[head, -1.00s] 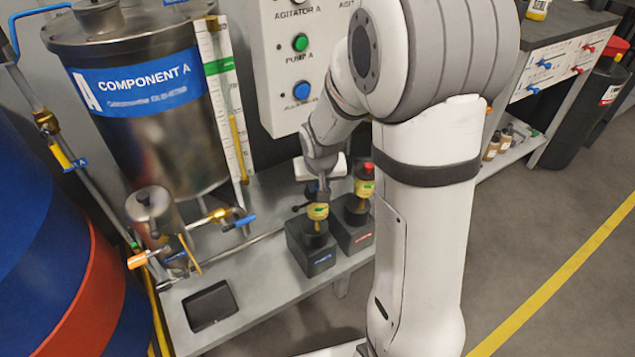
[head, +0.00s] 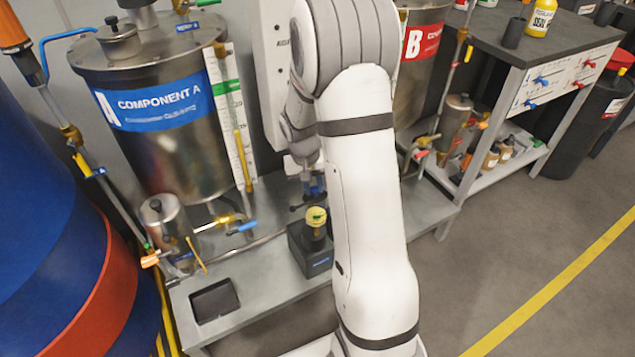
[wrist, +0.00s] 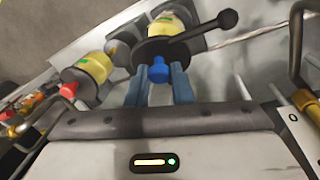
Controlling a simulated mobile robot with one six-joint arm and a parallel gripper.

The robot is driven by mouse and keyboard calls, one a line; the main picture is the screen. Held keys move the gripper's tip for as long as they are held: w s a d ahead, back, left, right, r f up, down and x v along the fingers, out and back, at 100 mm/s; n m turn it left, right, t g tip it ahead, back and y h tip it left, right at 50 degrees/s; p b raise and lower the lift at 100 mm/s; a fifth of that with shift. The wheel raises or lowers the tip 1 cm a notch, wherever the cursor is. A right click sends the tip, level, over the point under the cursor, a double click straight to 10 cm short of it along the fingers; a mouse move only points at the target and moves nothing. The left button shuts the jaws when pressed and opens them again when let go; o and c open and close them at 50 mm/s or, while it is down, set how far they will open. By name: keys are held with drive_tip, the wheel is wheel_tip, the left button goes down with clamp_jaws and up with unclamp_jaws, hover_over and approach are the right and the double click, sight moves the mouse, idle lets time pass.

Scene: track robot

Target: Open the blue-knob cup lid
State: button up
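The cup with the blue knob (wrist: 158,70) shows in the wrist view, with a dark round lid and a black handle (wrist: 205,30) pointing to the upper right. Its yellow cup body (wrist: 168,25) lies beyond the lid. My gripper (wrist: 160,78) has one blue-grey finger on each side of the knob, close against it. In the head view, my gripper (head: 311,190) is right above the yellow cup (head: 316,216), which stands on a black base. The cup's pale top shows below the lid handle; I cannot tell the exact gap between lid and cup.
A second yellow cup with a red knob (wrist: 68,90) lies close to the left in the wrist view; my arm hides it in the head view. The steel Component A tank (head: 165,140) stands behind. A dark square recess (head: 214,299) is in the bench front.

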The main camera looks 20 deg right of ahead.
drive_tip(key=o, duration=0.4)
drive_tip(key=shift+a+r+p, duration=0.2)
drive_tip(key=shift+r+p, duration=0.15)
drive_tip(key=shift+r, duration=0.95)
drive_tip(key=shift+a+r+p, duration=0.2)
drive_tip(key=shift+r+p, duration=0.1)
drive_tip(key=shift+r, duration=1)
drive_tip(key=shift+a+r+p, duration=0.2)
drive_tip(key=shift+r+p, duration=0.15)
drive_tip(key=shift+r, duration=0.95)
